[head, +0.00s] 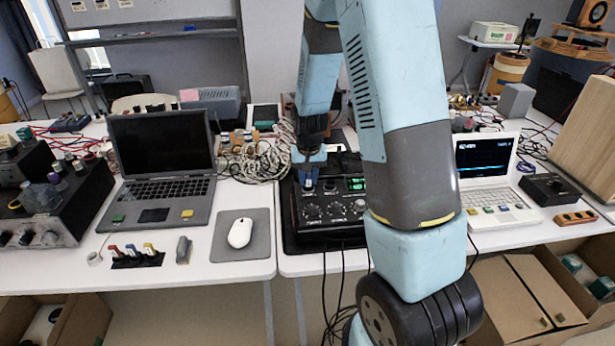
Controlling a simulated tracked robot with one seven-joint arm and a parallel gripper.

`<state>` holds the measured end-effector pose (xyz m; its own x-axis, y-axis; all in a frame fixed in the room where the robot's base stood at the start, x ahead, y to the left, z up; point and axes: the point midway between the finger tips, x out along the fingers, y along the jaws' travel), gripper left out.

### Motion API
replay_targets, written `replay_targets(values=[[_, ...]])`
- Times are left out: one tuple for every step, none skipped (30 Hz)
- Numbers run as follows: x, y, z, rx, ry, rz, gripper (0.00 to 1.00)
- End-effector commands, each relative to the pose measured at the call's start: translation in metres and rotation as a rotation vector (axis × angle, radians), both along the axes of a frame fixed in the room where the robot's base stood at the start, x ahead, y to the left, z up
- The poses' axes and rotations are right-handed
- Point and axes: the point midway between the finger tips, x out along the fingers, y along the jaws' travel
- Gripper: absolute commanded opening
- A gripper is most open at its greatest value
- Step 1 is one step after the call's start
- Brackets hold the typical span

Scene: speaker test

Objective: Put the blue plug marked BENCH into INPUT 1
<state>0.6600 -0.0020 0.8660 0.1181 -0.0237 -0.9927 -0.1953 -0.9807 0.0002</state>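My gripper (308,174) points down over the back left part of a black mixer box (335,228) with knobs and green displays. It looks shut on a small blue plug (308,184), whose lower end is at or just above the box's top. I cannot tell whether the plug is in a socket. The marking on the plug and the INPUT 1 label are too small to read. Several coloured plugs (131,251), red and yellow among them, stand in a dark holder on the left table.
A laptop (163,165), a white mouse (240,232) on a grey pad and a tangle of cables (262,155) lie left of the mixer. A white laptop (490,175) stands to the right. My arm hides the mixer's right side.

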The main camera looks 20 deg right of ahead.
Motion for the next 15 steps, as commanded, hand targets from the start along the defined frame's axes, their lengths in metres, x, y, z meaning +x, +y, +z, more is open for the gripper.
replay_targets(values=[[0.0000, 0.0001, 0.0001, 0.000, 0.000, 0.000, 0.31], [0.0000, 0.0001, 0.0001, 0.000, 0.000, 0.000, 0.34], [0.0000, 0.0001, 0.0001, 0.000, 0.000, 0.000, 0.38], [0.0000, 0.0002, 0.0001, 0.000, 0.000, 0.000, 0.40], [0.0000, 0.0002, 0.0001, 0.000, 0.000, 0.000, 0.43], [0.0000, 0.0002, 0.0001, 0.000, 0.000, 0.000, 0.47], [0.0000, 0.0002, 0.0001, 0.000, 0.000, 0.000, 0.50], [0.0000, 0.0003, 0.0001, 0.000, 0.000, 0.000, 0.53], [0.0000, 0.0003, 0.0001, 0.000, 0.000, 0.000, 0.57], [0.0000, 0.0003, 0.0001, 0.000, 0.000, 0.000, 0.59], [0.0000, 0.0003, 0.0001, 0.000, 0.000, 0.000, 0.59], [0.0001, 0.0004, 0.0001, 0.000, 0.000, 0.001, 0.59], [0.0001, 0.0004, 0.0001, 0.000, 0.000, 0.001, 0.59], [0.0001, 0.0004, 0.0001, 0.000, 0.000, 0.001, 0.59], [0.0001, 0.0004, 0.0001, 0.000, 0.000, 0.001, 0.59]])
